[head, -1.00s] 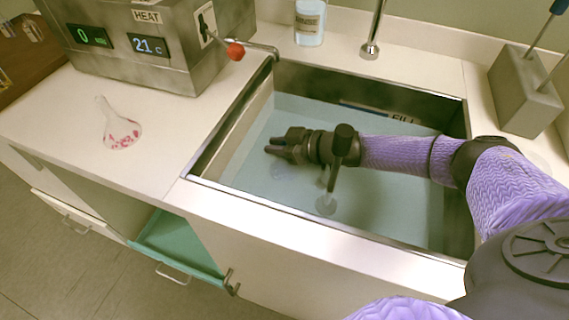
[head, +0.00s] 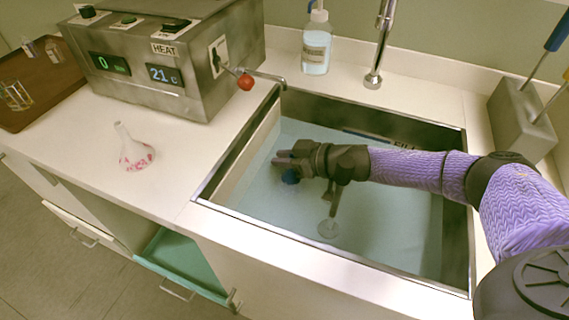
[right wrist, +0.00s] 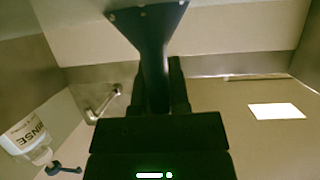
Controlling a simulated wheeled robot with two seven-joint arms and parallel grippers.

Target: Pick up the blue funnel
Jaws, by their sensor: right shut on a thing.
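The blue funnel (head: 290,177) shows as a small blue patch just under my right gripper (head: 280,160), over the left part of the sink basin (head: 270,225). My right gripper is shut on it. In the right wrist view the funnel (right wrist: 148,22) is a dark flared shape, wide end toward the top of the picture. Its narrow part runs down between the fingers of my right gripper (right wrist: 160,85). In the head view most of the funnel is hidden by the gripper. My left gripper is not in view.
A heater box (head: 170,80) with a red-knobbed lever stands left of the sink, behind a white flask with red spots (head: 135,155). A rinse bottle (head: 316,50) and a tap (head: 375,75) stand behind the basin. A grey tool block (head: 520,120) is at right. A teal drawer (head: 180,262) is open below.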

